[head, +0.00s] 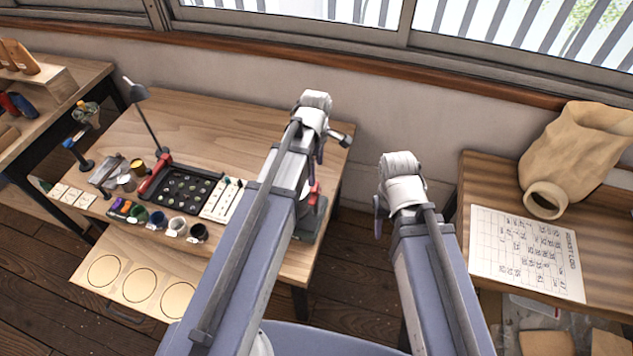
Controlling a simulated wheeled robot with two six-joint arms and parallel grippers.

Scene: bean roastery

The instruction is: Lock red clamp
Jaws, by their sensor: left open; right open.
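A red bar-like part (155,175), which may be the red clamp, lies along the left edge of a black tray (182,190) with small round cells on the wooden table. Another red part (314,191) on a dark base shows at the table's right side, mostly hidden behind my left arm; I cannot tell which is the clamp. My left gripper (342,137) is open above the table's right edge, apart from both red parts. My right gripper (378,216) is open over the gap between the tables, holding nothing I can see. Its fingers are small and partly hidden.
Several small cups (177,226) line the table's front, beside a white strip (222,199). A pull-out board with rings (135,283) juts out below. A right table (475,190) holds a sack (580,145) and a paper sheet (525,250).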

